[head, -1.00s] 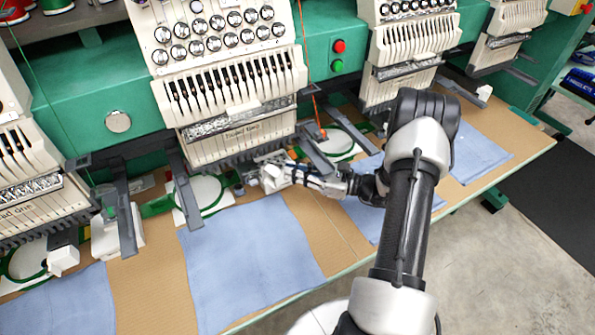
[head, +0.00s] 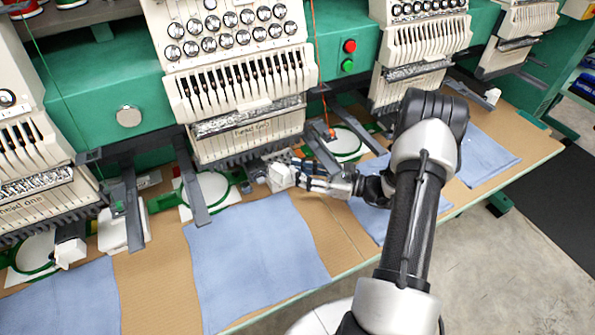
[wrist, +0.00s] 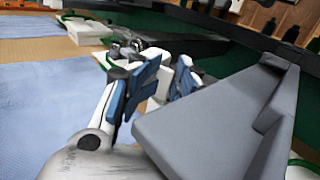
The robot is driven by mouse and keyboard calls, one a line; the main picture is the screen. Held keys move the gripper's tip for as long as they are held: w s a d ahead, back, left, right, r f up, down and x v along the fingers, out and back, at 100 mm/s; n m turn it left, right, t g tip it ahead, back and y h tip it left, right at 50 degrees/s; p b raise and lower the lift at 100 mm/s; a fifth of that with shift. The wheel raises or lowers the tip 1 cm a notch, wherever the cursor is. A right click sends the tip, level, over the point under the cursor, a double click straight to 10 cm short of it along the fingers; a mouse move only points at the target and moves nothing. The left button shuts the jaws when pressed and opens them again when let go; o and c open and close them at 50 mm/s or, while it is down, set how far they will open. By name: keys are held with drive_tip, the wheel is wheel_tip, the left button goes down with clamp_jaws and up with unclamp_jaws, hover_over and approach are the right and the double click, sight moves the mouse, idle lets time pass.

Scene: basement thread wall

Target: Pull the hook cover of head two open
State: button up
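Head two (head: 247,130) is the cream embroidery head in the middle of the head view, its label blurred. Its hook cover looks like the small white block (head: 280,177) under its front edge, at the right side of the round green-rimmed hoop. My gripper (head: 298,176) comes in from the right, low over the table, with its fingertips at this block. In the wrist view the blue-padded fingers (wrist: 160,84) stand apart, with white surface showing between and beyond them. Whether the pads touch the block is hidden.
A grey bracket arm (head: 322,155) hangs close beside my gripper and fills the right of the wrist view (wrist: 215,115). Another bracket (head: 190,185) stands left of the block. Blue cloth (head: 255,255) lies flat on the tan table. Head one (head: 35,190) is at left.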

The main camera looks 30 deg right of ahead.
drive_tip(key=v, duration=1.1)
drive_tip(key=shift+s+d, duration=0.15)
drive_tip(key=shift+o, duration=0.4)
drive_tip(key=shift+r, duration=0.1)
drive_tip(key=shift+o, duration=0.7)
drive_tip(key=shift+s+m, duration=0.1)
drive_tip(key=shift+m, duration=0.2)
drive_tip(key=shift+o, duration=0.6)
drive_tip(key=shift+s+m+t+p, duration=0.3)
drive_tip(key=shift+m+p, duration=0.05)
drive_tip(key=shift+m, duration=0.45)
drive_tip(key=shift+o, duration=0.5)
drive_tip(key=s+a+f+m+t+h+p, duration=0.1)
drive_tip(key=s+m+h, duration=0.4)
drive_tip(key=m, duration=1.3)
drive_tip(key=shift+s+a+t+h+p, duration=0.4)
drive_tip(key=shift+s+a+t+p, duration=0.25)
drive_tip(key=shift+t+p, duration=0.55)
drive_tip(key=w+a+m+h+b, duration=0.1)
drive_tip(key=w+a, duration=0.5)
drive_tip(key=w, duration=1)
drive_tip(key=shift+f+m+b, duration=0.2)
drive_tip(key=shift+m+b, duration=0.7)
drive_tip(key=shift+a, duration=0.15)
drive_tip(key=shift+c, duration=0.5)
